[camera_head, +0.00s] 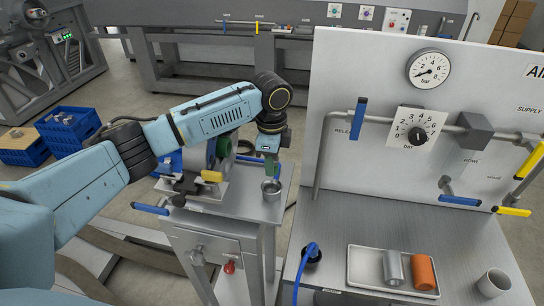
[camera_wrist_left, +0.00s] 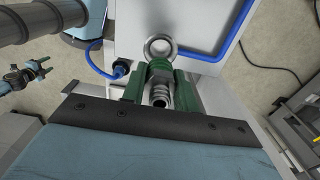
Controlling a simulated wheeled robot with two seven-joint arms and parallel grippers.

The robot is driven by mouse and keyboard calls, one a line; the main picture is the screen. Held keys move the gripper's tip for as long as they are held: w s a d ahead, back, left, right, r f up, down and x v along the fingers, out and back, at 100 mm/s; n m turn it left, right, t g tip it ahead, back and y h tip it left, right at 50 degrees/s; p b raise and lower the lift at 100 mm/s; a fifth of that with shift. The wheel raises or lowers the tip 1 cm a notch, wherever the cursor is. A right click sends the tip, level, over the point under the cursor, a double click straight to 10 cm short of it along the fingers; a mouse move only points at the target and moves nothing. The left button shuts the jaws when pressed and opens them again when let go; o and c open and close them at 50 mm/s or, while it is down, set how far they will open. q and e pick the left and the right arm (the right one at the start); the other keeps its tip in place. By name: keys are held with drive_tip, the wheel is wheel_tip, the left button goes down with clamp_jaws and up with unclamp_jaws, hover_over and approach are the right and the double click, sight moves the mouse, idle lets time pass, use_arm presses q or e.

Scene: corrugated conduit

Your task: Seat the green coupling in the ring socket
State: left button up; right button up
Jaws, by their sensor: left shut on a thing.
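The green coupling (camera_wrist_left: 160,68) is held between the fingers of my left gripper (camera_wrist_left: 160,90) in the wrist view. It has a green collar and a ribbed metal end. In the head view my left gripper (camera_head: 270,160) points down over the small steel stand, with the green coupling (camera_head: 270,170) mostly hidden at its fingertips. The ring socket (camera_head: 271,188) is a short metal ring on the stand top, just below the gripper. In the wrist view the ring socket (camera_wrist_left: 160,48) lies just beyond the coupling; they look apart.
At right is a bench with a gauge panel (camera_head: 350,150), a tray (camera_head: 365,268) with a grey and an orange cylinder, and a cup (camera_head: 493,283). A blue hose (camera_head: 302,270) rises nearby.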

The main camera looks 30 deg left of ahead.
sight(271, 181)
use_arm(q)
drive_tip(key=shift+f, duration=0.8)
drive_tip(key=shift+f+b, duration=1.2)
drive_tip(key=shift+b, duration=0.35)
drive_tip(key=shift+f+p, duration=0.45)
drive_tip(key=shift+p, duration=0.5)
drive_tip(key=shift+f, duration=0.75)
drive_tip(key=shift+s+f, duration=0.15)
drive_tip(key=shift+f, duration=0.15)
